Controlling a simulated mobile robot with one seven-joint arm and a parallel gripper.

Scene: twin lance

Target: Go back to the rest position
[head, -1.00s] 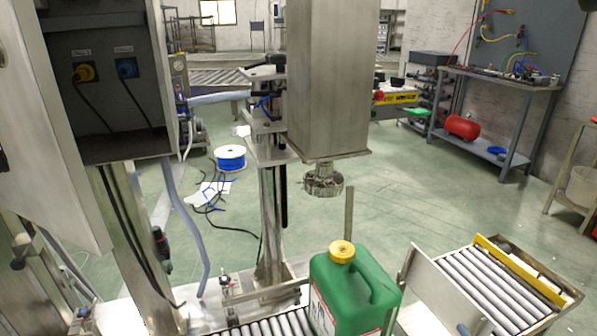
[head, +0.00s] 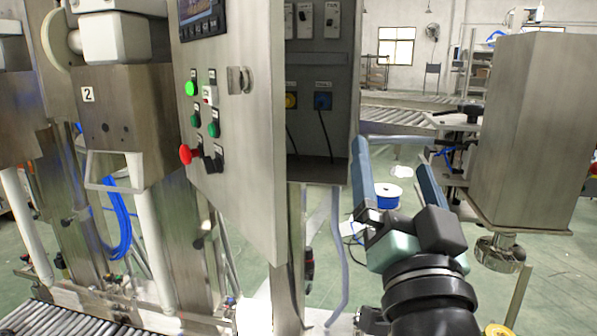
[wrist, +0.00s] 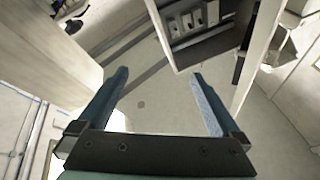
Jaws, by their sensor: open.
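My gripper (head: 395,172) stands at the lower right of the head view, its two blue-grey fingers pointing up and spread apart. It is open, and nothing shows between the fingers.
A steel control panel (head: 235,130) with a green light and a red button (head: 186,153) fills the middle left. A filling station marked 2 (head: 125,115) stands further left. A roller conveyor (head: 45,318) runs along the bottom left. A blue-and-white spool (head: 388,195) lies on the floor behind my gripper.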

